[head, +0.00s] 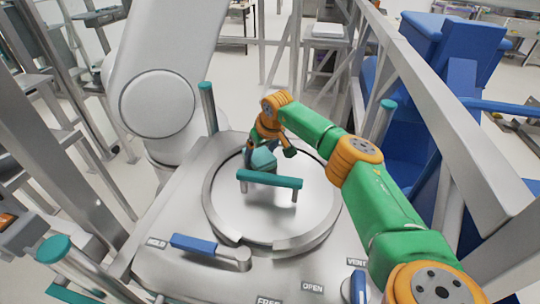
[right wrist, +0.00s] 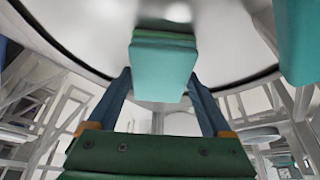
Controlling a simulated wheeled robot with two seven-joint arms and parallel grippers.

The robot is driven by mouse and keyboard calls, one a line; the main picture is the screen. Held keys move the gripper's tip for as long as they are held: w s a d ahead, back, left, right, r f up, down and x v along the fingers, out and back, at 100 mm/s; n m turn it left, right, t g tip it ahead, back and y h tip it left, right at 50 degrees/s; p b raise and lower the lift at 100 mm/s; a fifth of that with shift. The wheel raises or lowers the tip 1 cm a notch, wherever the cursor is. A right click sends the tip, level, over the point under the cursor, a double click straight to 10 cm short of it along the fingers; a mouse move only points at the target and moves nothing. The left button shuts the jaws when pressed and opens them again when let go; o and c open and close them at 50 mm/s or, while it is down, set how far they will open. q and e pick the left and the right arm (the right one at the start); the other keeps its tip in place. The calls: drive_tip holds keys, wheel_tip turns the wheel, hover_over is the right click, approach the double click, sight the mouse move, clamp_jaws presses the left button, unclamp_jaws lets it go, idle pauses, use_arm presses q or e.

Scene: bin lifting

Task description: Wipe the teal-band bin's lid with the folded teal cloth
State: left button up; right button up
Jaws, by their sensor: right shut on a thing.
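The bin's round metal lid (head: 313,202) lies in the middle of the head view, with a teal bar handle (head: 270,180) standing across it. My right gripper (head: 263,152) is over the far part of the lid, behind the handle, pointing down. It is shut on the folded teal cloth (head: 263,161), partly hidden by the fingers and handle. In the right wrist view the cloth (right wrist: 163,65) sits between the two blue fingers, its end at the lid surface (right wrist: 235,30). I cannot tell whether it presses on the lid. My left gripper is not in view.
Teal-topped posts (head: 208,105) rise from the bin's corners. A blue-handled lever (head: 195,243) sits at the lid's near edge. The wrist view shows the teal handle (right wrist: 302,40) close at right. Metal rails (head: 465,120) and a blue machine (head: 425,75) stand to the right.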

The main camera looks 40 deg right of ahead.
drive_tip(key=shift+w, duration=0.1)
drive_tip(key=shift+r, duration=0.3)
wheel_tip(320, 180, up, 4)
drive_tip(key=shift+r+p, duration=0.2)
drive_tip(key=shift+p, duration=0.3)
drive_tip(key=shift+r, duration=0.5)
drive_tip(key=shift+r, duration=0.1)
wheel_tip(320, 180, up, 2)
drive_tip(key=shift+r, duration=0.45)
drive_tip(key=shift+f, duration=0.1)
